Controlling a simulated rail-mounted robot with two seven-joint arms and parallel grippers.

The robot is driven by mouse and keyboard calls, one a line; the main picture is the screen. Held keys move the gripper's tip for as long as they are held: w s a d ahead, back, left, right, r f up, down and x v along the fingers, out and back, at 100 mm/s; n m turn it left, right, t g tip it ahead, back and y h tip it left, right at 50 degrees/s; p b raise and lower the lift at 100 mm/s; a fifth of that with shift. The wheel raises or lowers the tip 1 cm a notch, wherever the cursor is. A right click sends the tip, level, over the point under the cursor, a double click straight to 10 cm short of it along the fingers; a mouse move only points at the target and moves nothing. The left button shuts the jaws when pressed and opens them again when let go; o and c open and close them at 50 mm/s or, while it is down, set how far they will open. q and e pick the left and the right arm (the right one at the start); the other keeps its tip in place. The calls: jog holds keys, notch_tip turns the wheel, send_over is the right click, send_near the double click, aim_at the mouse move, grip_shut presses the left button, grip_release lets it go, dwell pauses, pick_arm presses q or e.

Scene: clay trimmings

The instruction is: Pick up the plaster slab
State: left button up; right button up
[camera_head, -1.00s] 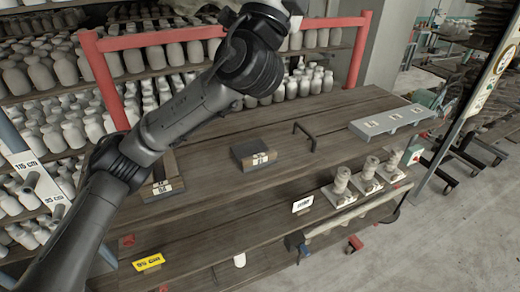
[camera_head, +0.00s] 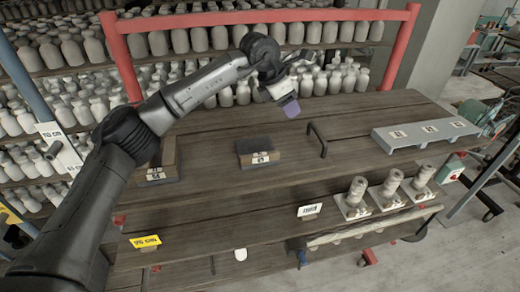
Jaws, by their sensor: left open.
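No thing in view is clearly a plaster slab. The closest in shape are a dark, flat block with a white label (camera_head: 258,153) at mid-table and a long pale grey slab-like stand (camera_head: 425,134) with several labels at the right. A small white rounded piece (camera_head: 240,254) shows on the lower shelf, too small to identify. My left gripper (camera_head: 291,108) is above the back of the table, pointing down, with purplish fingertips. It is open and holds nothing that I can see. It is apart from the dark block, behind it and to its right. My right gripper is out of view.
A labelled wooden holder (camera_head: 161,165) stands left on the table. A dark upright handle (camera_head: 318,139) stands right of the block. Several stacked clay pieces (camera_head: 390,184) stand front right. A red frame (camera_head: 265,18) and shelves of bottles are behind. Bare planks lie between.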

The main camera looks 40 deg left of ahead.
pick_arm(q)
jog(key=s+a+f+g+y, duration=0.2)
jog(key=s+a+g+y, duration=0.15)
jog(key=s, duration=0.25)
jog(key=g+p, duration=0.1)
send_over(260, 154)
jog(key=shift+m+h, duration=0.25)
jog(key=shift+m, duration=0.05)
notch_tip(260, 154, down, 8)
jog(key=shift+s+a+f, duration=0.1)
jog(key=shift+f, duration=0.15)
notch_tip(260, 154, down, 4)
jog(key=shift+p, duration=0.75)
jog(key=shift+f, duration=0.7)
grip_shut()
jog(key=shift+r, duration=0.1)
